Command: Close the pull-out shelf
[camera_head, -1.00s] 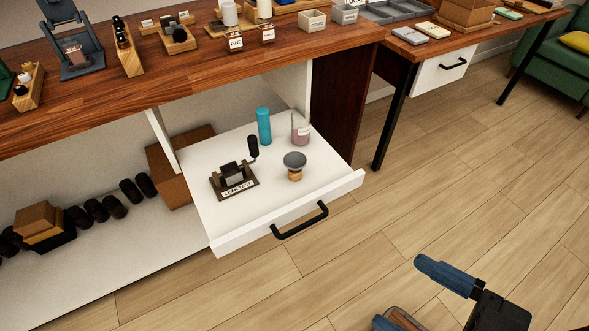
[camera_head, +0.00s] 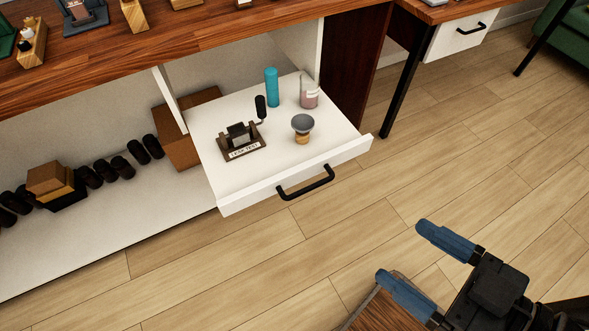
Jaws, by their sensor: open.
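The white pull-out shelf (camera_head: 225,183) stands pulled out from under the wooden counter. Its front panel (camera_head: 353,151) carries a black bar handle (camera_head: 306,183). On the shelf are a dark leak test device (camera_head: 241,141), a blue cylinder (camera_head: 271,87), a clear jar with pinkish contents (camera_head: 309,92) and a grey-topped knob on a wooden base (camera_head: 302,128). My gripper (camera_head: 413,262) is at the lower right, with its two blue fingers spread apart and nothing between them. It is apart from the shelf, in front and to the right of the handle.
A dark table leg (camera_head: 398,100) and a white drawer (camera_head: 457,38) stand to the right of the shelf. A brown box (camera_head: 186,135) and several dark cylinders sit in the lower cabinet at left.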

